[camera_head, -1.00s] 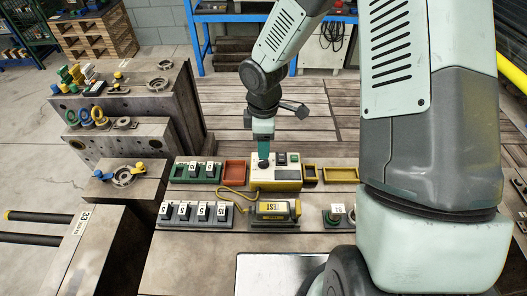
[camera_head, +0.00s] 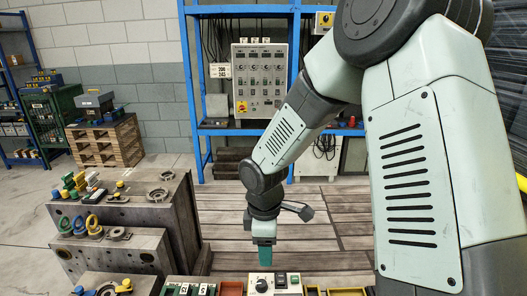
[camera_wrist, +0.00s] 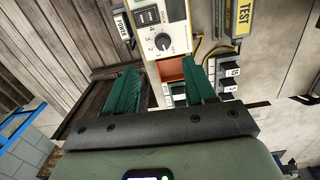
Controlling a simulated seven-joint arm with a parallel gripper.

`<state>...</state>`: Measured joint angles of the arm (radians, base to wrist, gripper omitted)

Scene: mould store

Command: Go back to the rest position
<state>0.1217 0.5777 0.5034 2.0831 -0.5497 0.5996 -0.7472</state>
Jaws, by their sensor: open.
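My gripper (camera_head: 264,256) points straight down in the head view, above the back edge of the bench and close to a white and yellow control box (camera_head: 275,284). In the wrist view its two green fingers (camera_wrist: 163,92) stand wide apart with nothing between them. The control box (camera_wrist: 165,35), with a black rotary knob and a number scale, shows beyond the fingers. From the wrist view I cannot tell how far the fingertips are from the box.
A red tray (camera_head: 231,289) and a green holder with numbered pieces (camera_head: 186,287) lie left of the box. A yellow tray (camera_head: 346,292) lies right. Steel mould blocks (camera_head: 130,232) stand at the left. A blue rack with a control cabinet (camera_head: 260,80) stands behind. A yellow TEST unit (camera_wrist: 243,18) shows in the wrist view.

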